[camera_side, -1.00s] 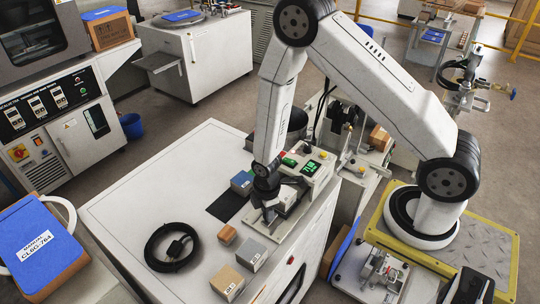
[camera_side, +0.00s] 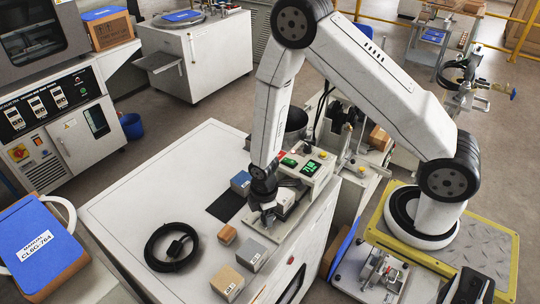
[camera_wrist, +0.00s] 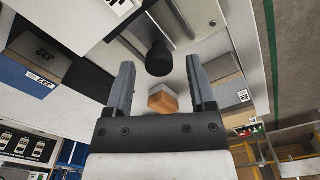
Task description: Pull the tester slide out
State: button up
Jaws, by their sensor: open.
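The tester (camera_side: 308,168) with green-lit displays stands on the right side of the white table in the side view. My gripper (camera_side: 267,214) is low in front of it and points down at the tester's near end. In the wrist view my gripper (camera_wrist: 160,63) is open, with a finger on each side. A black round knob (camera_wrist: 159,56), apparently the slide's handle, shows between the fingertips. I see no clear contact with it. The slide's body is largely hidden by my gripper in the side view, so how far it sits in cannot be told.
A blue-grey block (camera_side: 241,183) stands by a black mat (camera_side: 227,205). An orange-brown block (camera_side: 227,235), a grey block (camera_side: 251,254) and a tan block (camera_side: 227,283) stand near the table's front. A coiled black cable (camera_side: 172,247) lies left. The table's back left is clear.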

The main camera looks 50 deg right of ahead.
jog(key=shift+r, duration=0.1)
jog(key=shift+r, duration=2.9)
jog(key=shift+d+r+m, duration=0.15)
jog(key=shift+r+m, duration=0.15)
jog(key=shift+r, duration=0.3)
jog(key=s+d+r+m+t, duration=0.1)
jog(key=s+r+m, duration=0.1)
jog(key=r+m, duration=0.3)
jog(key=s+d+r+m+t, duration=0.1)
jog(key=s+d+r+m, duration=0.1)
jog(key=r+m, duration=0.4)
notch_tip(320, 180, up, 3)
jog(key=shift+s+r+t, duration=0.15)
jog(key=shift+s+t, duration=0.15)
jog(key=shift+s, duration=0.55)
